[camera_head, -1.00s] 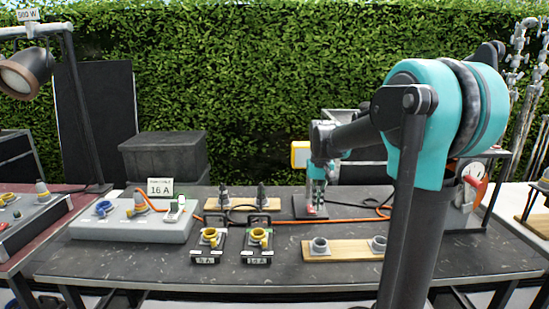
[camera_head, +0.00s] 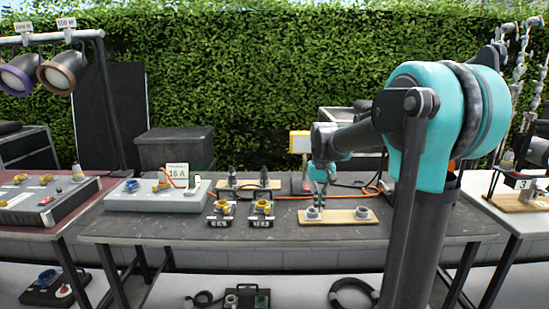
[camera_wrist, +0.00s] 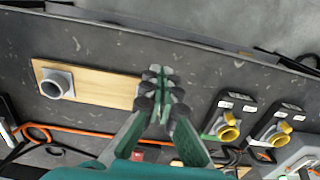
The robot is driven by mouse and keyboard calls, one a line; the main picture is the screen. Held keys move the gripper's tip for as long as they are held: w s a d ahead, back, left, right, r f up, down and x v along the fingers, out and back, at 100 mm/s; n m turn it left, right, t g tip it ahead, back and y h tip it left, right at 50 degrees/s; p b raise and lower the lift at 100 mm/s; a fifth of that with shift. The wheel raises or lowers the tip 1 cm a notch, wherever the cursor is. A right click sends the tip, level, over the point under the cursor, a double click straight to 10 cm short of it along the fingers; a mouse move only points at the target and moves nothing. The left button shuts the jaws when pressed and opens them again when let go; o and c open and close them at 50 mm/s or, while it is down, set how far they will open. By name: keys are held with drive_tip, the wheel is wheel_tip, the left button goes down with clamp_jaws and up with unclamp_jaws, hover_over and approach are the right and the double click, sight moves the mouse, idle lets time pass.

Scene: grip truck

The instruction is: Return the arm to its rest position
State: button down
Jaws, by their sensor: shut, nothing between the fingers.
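My arm (camera_head: 432,128) reaches over the grey work table (camera_head: 290,233) in the head view. My gripper (camera_head: 320,200) points down above the table, beside the wooden board (camera_head: 338,220) with two grey sockets. In the wrist view my gripper (camera_wrist: 160,75) has its green fingers together with nothing between them. Its tips overlap the right end of the wooden board (camera_wrist: 105,87) in that view. One grey socket (camera_wrist: 55,86) shows at the board's left end; the other is hidden behind the fingers.
Two small units with yellow sockets (camera_head: 262,208) stand left of the board. A grey socket box (camera_head: 155,196) with a "16 A" sign is farther left. Orange cable (camera_head: 290,198) runs behind. Lamps (camera_head: 62,72) hang at upper left. The table's front strip is clear.

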drive_tip(key=s+d+f+t, duration=0.2)
drive_tip(key=s+f, duration=0.5)
drive_tip(key=s, duration=0.4)
drive_tip(key=s+d+f+t, duration=0.2)
drive_tip(key=s+f, duration=0.6)
drive_tip(key=s, duration=0.3)
drive_tip(key=shift+f, duration=0.25)
